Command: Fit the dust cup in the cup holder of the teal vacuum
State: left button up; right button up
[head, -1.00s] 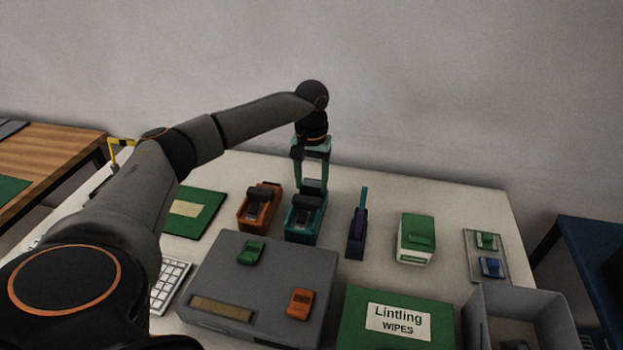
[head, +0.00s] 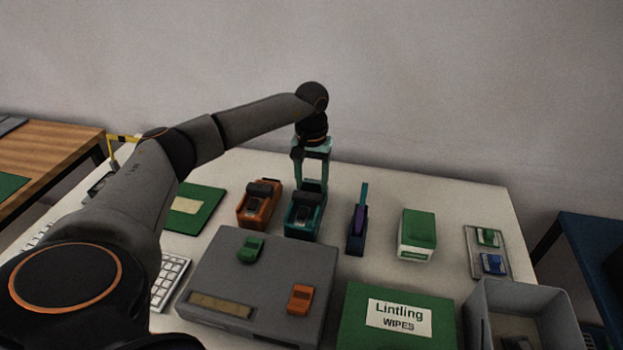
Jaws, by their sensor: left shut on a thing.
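The teal vacuum (head: 303,229) stands on the white table, with a dark top piece and a dark opening facing me. My left gripper (head: 311,186) points straight down at its back part, with teal fingers close together. It is shut on the dust cup, which is mostly hidden behind the dark top piece and the fingers. I cannot tell whether the cup is fully seated in the holder. My right gripper is not in view.
An orange vacuum (head: 255,213) stands close at left. A navy holder with a purple piece (head: 357,230) and a green-and-white box (head: 417,235) stand at right. A grey case (head: 230,285), green wipes box (head: 365,335) and grey bin (head: 530,295) are in front.

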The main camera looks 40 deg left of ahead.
pick_arm(q)
jog(key=shift+f, duration=0.1)
jog(key=o, duration=1.3)
jog(key=shift+c, duration=0.2)
jog(key=shift+r+p, duration=0.8)
jog(key=shift+r, duration=0.25)
jog(key=shift+r, duration=0.15)
notch_tip(320, 180, up, 5)
jog(key=p, duration=0.4)
dwell(0.5)
